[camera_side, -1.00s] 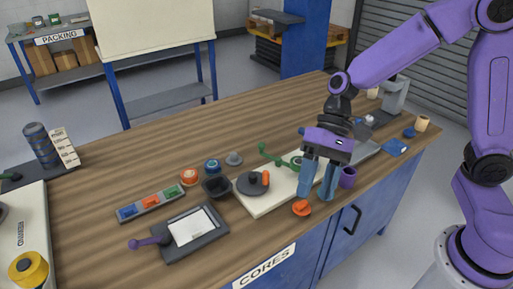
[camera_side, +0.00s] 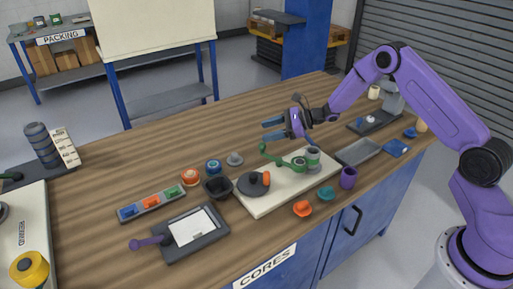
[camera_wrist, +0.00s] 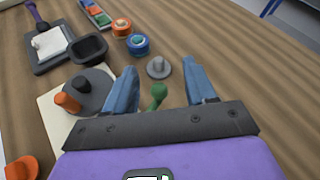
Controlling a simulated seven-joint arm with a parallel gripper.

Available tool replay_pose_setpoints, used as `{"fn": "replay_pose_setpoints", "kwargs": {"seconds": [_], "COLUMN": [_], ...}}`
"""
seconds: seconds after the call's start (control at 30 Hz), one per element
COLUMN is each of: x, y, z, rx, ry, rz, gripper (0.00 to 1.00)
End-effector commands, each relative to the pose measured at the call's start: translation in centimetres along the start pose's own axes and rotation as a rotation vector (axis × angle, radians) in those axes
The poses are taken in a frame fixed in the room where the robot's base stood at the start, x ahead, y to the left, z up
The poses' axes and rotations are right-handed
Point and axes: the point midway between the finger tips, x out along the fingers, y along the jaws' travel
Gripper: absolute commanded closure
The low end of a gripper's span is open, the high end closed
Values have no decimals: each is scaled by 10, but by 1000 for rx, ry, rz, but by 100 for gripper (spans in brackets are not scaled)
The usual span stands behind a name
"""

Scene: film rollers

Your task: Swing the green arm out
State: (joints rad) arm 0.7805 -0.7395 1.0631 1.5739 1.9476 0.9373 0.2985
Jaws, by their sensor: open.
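The green arm (camera_side: 285,161) lies over the cream board (camera_side: 258,209), running from a grey post with a green ring (camera_side: 313,158) to a round knob (camera_side: 263,148) at its left end. No contact with the knob is visible. The rest of the green arm is hidden by my gripper body there.
A dark disc with an orange peg (camera_side: 253,184) is on the board left of the post. A grey knobbed piece (camera_side: 234,158), a blue roll (camera_side: 212,167) and a black bowl (camera_side: 216,188) stand close by. The table behind is clear.

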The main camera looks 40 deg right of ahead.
Motion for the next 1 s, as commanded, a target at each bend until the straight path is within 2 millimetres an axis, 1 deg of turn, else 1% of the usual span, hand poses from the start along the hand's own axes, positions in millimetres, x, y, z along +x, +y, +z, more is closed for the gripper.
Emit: {"fn": "replay_pose_setpoints", "kwargs": {"seconds": [0.03,0.33,0.4,0.5,0.6,0.8,1.0], "x": [2,21,34,49,58,70,71], "y": [2,12,12,13,12,12,12], "z": [-8,-52,-50,-50,-50,-49,-49], "rx": [3,2,-4,-3,-2,-2,-2], "ry": [2,2,-1,-1,0,0,0], "rz": [1,2,4,5,3,3,2], "gripper": [44,44,44,44,44,44,44]}}
